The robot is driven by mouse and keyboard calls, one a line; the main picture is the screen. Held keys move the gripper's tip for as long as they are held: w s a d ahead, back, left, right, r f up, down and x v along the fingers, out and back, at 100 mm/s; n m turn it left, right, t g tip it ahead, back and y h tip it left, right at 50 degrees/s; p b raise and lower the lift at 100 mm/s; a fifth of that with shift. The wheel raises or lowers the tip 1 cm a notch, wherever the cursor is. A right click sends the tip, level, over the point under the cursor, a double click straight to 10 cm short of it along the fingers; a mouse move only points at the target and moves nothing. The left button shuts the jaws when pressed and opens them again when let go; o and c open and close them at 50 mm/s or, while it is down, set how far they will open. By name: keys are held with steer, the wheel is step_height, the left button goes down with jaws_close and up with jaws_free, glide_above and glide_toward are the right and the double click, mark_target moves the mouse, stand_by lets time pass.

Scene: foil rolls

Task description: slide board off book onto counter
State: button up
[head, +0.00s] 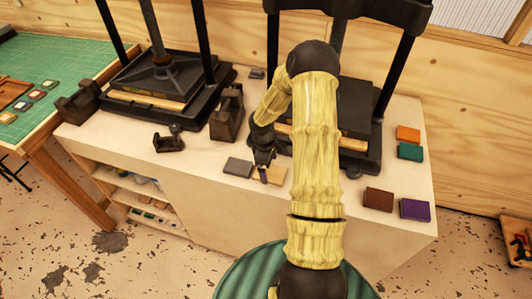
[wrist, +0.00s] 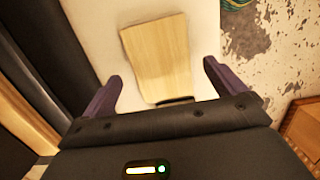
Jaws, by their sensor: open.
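A pale wooden board (head: 276,176) lies at the front edge area of the counter (head: 215,200), partly hidden by my gripper. In the wrist view the board (wrist: 157,55) fills the space ahead of and between the fingers. A dark edge shows at its near end, perhaps a book under it; I cannot tell. My gripper (head: 262,172) is open and points down at the board, with one purple finger on each side in the wrist view (wrist: 161,72). Neither finger visibly grips it. A grey book (head: 237,167) lies flat just left of the board.
Two black presses, left (head: 165,85) and right (head: 350,125), stand at the back. A brown (head: 378,200), a purple (head: 415,209), a teal (head: 410,152) and an orange block (head: 408,133) lie at right. A black tape holder (head: 168,142) sits left.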

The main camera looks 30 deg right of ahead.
steer(key=shift+d+r, duration=0.15)
steer(key=shift+r, duration=0.3)
step_height(320, 180, up, 16)
steer(key=w+a+b, duration=0.1)
steer(key=b, duration=0.1)
steer(key=shift+a, duration=0.35)
steer(key=shift+w, duration=0.1)
steer(key=s+a+r+m+t+y, duration=0.1)
steer(key=s+a+r+m+t, duration=0.2)
steer(key=s+a+m, duration=0.5)
steer(key=s+a, duration=0.7)
steer(key=s, duration=0.1)
steer(key=shift+m+t, duration=0.3)
steer(key=shift+m, duration=0.1)
steer(key=shift+r, duration=0.1)
